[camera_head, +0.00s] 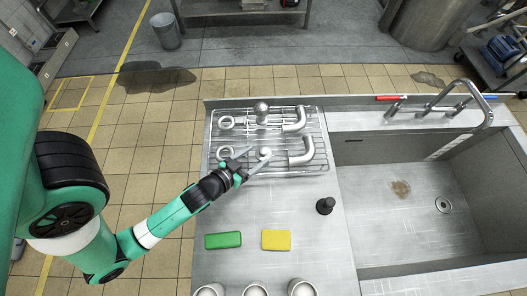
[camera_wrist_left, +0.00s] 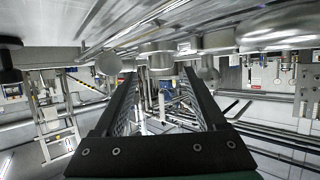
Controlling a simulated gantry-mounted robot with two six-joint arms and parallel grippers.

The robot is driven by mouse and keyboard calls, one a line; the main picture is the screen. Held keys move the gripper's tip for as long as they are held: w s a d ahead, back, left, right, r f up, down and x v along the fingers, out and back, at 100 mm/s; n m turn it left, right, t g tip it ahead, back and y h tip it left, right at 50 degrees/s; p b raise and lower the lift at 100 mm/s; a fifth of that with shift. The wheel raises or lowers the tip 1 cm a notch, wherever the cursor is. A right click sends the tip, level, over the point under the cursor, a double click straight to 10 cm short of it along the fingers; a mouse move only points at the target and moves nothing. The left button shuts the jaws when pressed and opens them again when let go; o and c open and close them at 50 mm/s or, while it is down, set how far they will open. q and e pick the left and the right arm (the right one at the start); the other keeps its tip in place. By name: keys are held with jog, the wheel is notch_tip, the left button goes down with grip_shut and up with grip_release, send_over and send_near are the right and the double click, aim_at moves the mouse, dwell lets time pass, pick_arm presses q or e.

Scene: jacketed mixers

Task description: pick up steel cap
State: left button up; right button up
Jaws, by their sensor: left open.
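My left gripper (camera_head: 251,160) is open, with its fingers over the front part of the wire rack. A small round steel piece (camera_head: 264,153), which looks like the steel cap, is at the fingertips. In the left wrist view the two dark fingers of the gripper (camera_wrist_left: 159,82) stand apart. A short steel cylinder (camera_wrist_left: 158,58) shows beyond the gap between them; I cannot tell whether the fingers touch it. My right gripper is not in view.
The wire rack (camera_head: 229,171) also holds steel elbows (camera_head: 302,154), ring-shaped pieces (camera_head: 226,122) and a taller round-topped piece (camera_head: 261,109). A green block (camera_head: 223,240), yellow block (camera_head: 276,240) and black stopper (camera_head: 325,206) sit on the counter. A sink (camera_head: 370,235) lies right.

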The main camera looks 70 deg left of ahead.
aim_at(262, 152)
pick_arm(q)
jog(key=x, duration=0.5)
grip_shut()
